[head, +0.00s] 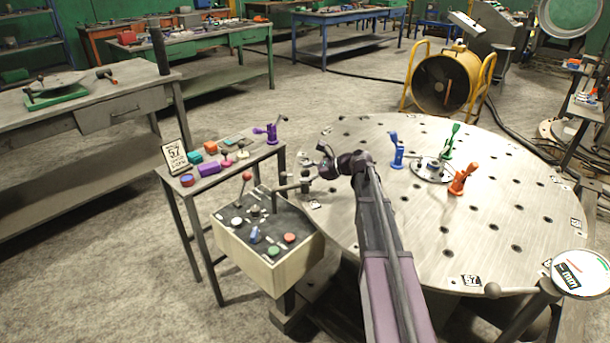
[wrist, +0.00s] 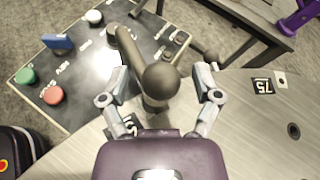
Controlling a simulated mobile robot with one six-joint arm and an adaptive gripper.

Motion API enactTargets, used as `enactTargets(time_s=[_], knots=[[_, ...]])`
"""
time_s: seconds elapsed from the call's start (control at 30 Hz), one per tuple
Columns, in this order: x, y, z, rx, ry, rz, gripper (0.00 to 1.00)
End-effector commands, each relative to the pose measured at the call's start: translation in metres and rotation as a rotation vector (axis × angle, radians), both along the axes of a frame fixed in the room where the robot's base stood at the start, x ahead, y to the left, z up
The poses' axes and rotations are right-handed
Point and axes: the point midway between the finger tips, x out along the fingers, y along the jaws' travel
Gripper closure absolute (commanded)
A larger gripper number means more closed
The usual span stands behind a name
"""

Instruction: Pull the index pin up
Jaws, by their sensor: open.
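The index pin appears to be the dark grey post with a round ball knob (wrist: 160,80) at the edge of the round table; it also shows in the head view (head: 305,180), small, beside the control box. In the wrist view my gripper (wrist: 160,92) is open, with one finger to the left and one to the right of the knob. A gap shows on each side, and neither finger visibly touches it. The knob's lower part and the pin's base are partly hidden. In the head view my gripper (head: 325,160) is over the table's left edge, near the knob.
The control box (head: 262,232) with coloured buttons and a lever stands left of the round table (head: 500,225). Blue (head: 397,150), green (head: 447,142) and orange (head: 462,178) clamps stand around a central part. A side table (head: 225,160) holds small coloured items.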

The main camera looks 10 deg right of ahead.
Motion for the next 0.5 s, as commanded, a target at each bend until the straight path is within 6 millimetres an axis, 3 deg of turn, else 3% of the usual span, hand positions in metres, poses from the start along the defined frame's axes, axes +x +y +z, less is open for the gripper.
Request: enactTargets(time_s=[0.17,0.27,0.43,0.47,0.5], knots=[[0.0000,0.0001,0.0002,0.000,0.000,0.000,0.19],[-0.0001,0.0002,0.0001,0.000,0.000,0.001,0.43],[-0.0002,0.0004,0.0001,0.000,0.000,0.001,0.93],[-0.0003,0.0004,0.0001,0.000,0.000,0.001,1.00],[-0.0004,0.0005,0.0001,0.000,0.000,0.002,1.00]])
